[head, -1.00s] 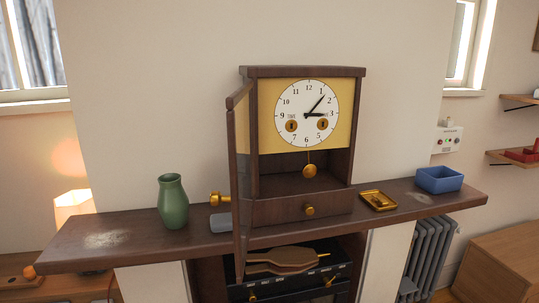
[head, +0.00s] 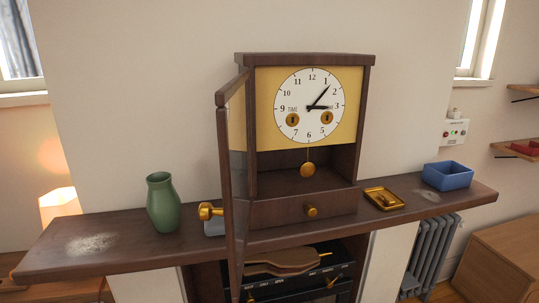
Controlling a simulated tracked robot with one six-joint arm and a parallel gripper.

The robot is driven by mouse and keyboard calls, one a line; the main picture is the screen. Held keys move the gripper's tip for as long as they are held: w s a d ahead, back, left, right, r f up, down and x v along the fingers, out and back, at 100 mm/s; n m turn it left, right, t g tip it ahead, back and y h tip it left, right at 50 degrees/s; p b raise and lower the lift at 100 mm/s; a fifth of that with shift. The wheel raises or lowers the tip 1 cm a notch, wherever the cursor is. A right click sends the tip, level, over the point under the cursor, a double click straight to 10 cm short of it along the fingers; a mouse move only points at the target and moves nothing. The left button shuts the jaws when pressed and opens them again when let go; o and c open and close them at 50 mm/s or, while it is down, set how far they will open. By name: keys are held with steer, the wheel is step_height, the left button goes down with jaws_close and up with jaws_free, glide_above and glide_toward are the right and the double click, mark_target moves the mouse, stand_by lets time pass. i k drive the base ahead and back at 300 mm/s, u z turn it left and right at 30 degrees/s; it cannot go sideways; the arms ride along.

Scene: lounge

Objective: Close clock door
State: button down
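The clock (head: 305,205) stands on a dark wooden mantel shelf, with a white dial (head: 308,106) on a yellow panel and a brass pendulum (head: 307,170) below it. Its door (head: 232,190) is hinged on the clock's left side and stands wide open, swung out towards me and seen nearly edge-on. My gripper is not in view.
The mantel shelf (head: 125,245) also holds a green vase (head: 163,203), a brass object (head: 208,211) left of the door, a brass tray (head: 384,199) and a blue box (head: 447,175). Below are bellows (head: 275,262) on a black stove. A radiator (head: 430,252) stands right.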

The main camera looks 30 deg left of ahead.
mark_target(234, 100)
steer(key=z, duration=0.95)
steer(key=k, duration=0.95)
steer(key=u, duration=1.75)
steer(key=i, duration=0.3)
steer(key=u, duration=0.05)
